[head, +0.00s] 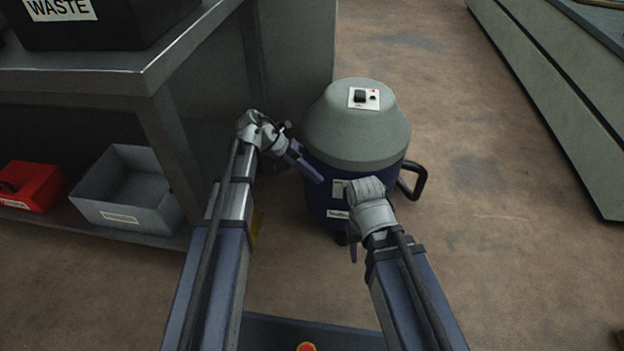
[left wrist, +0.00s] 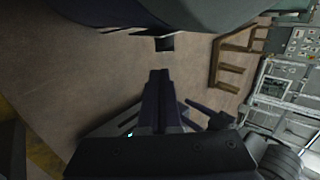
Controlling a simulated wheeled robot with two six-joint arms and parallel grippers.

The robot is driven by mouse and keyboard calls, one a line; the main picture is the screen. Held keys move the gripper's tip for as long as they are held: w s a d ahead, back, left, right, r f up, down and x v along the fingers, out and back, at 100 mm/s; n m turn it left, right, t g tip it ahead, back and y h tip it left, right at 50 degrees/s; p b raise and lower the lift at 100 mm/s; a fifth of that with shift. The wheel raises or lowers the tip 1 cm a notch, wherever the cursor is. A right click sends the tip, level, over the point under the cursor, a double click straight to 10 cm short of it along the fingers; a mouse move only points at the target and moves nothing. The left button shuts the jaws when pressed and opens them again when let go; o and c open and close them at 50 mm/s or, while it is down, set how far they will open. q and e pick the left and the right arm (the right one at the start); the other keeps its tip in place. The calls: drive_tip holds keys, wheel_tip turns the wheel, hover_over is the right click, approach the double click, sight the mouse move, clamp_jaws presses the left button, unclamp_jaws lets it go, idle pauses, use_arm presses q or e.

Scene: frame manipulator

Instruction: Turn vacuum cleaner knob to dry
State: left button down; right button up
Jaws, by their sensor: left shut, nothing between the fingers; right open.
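The vacuum cleaner (head: 357,125) stands upright on the floor ahead of me, with a grey domed lid and a dark blue body. A small white panel (head: 363,98) with a black switch sits on top of the lid; its setting is too small to read. My left gripper (head: 318,178) is shut and empty at the left front of the body, below the lid. It also shows in the left wrist view (left wrist: 158,75), with the vacuum's underside above it. My right gripper (head: 353,250) points down in front of the body, mostly hidden by its own wrist.
A workbench (head: 150,75) stands on the left with a black waste bin (head: 110,25) on top. A grey bin (head: 130,190) and a red box (head: 30,187) sit on its lower shelf. The vacuum's black side handle (head: 420,182) sticks out right.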

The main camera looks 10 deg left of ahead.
sight(345, 200)
use_arm(q)
drive_tip(key=b+x, duration=0.5)
drive_tip(key=x, duration=0.4)
drive_tip(key=shift+a+f, duration=0.1)
drive_tip(key=shift+d+f+b, duration=0.25)
drive_tip(key=shift+d+b, duration=0.2)
drive_tip(key=shift+b, duration=0.05)
drive_tip(key=shift+a+f+b, duration=0.2)
drive_tip(key=shift+f+b, duration=0.25)
drive_tip(key=shift+f, duration=0.05)
